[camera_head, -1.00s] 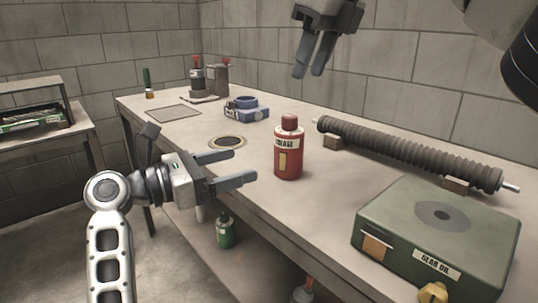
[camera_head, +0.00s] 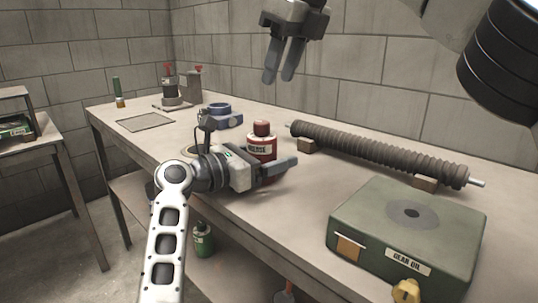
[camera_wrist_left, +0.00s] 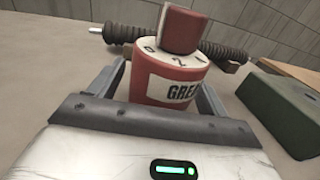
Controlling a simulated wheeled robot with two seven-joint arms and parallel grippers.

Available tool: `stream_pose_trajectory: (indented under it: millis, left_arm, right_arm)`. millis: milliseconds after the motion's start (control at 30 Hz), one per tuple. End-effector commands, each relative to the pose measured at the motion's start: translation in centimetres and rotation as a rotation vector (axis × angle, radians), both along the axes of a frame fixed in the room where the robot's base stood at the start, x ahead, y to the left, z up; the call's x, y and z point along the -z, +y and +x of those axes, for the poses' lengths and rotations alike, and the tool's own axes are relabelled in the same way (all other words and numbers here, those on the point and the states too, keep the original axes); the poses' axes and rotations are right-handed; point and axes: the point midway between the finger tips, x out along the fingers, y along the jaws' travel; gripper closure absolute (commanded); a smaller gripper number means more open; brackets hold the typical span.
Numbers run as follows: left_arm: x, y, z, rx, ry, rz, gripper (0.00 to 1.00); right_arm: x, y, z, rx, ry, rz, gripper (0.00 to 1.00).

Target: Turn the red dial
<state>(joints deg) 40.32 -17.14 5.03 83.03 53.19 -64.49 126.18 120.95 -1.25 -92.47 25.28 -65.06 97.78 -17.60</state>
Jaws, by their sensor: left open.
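A red can labelled GREASE (camera_head: 262,148) stands upright near the bench's front edge. Its red dial (camera_head: 262,128) is the knob on top. In the left wrist view the dial (camera_wrist_left: 180,30) sits on a pale numbered ring above the can's label (camera_wrist_left: 180,90). My left gripper (camera_head: 272,168) is open at the can's lower body, below the dial. In the wrist view one finger shows on either side of the can; contact cannot be told. My right gripper (camera_head: 281,76) is empty, fingers apart, pointing down above the back of the bench.
A green GEAR OIL box (camera_head: 380,250) stands at the right front. A ribbed roller (camera_head: 380,155) lies along the back on blocks. A blue part (camera_head: 222,115) and a grey device with red tops (camera_head: 180,88) stand farther left. A green bottle (camera_head: 203,240) is below the bench.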

Motion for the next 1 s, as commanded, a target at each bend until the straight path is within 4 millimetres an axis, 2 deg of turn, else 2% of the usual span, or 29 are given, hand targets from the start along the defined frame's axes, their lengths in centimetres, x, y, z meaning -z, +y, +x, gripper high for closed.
stream_pose_trajectory:
  millis: [167,367,400,467,667,1000]
  left_arm:
    - [0.0,0.0,0.0,0.000,0.000,0.000,0.23]
    - [0.0,0.0,0.0,0.000,0.000,0.000,0.75]
    - [0.0,0.0,0.0,0.000,0.000,0.000,0.75]
    - [0.0,0.0,0.0,0.000,0.000,0.000,0.75]
    - [0.0,0.0,0.0,0.000,0.000,0.000,0.75]
    - [0.0,0.1,0.0,-0.001,0.001,0.001,0.75]
  right_arm:
    - [0.0,0.0,0.0,0.000,0.000,0.000,0.64]
    - [0.0,0.0,0.0,0.000,0.000,0.000,0.64]
    - [0.0,0.0,0.0,0.000,0.000,0.000,0.64]
    - [0.0,0.0,0.0,0.001,0.000,0.000,0.52]
    - [-0.2,0.8,-0.4,0.134,0.017,-0.020,0.52]
    - [-1.2,3.3,-2.0,0.759,-0.004,-0.045,0.52]
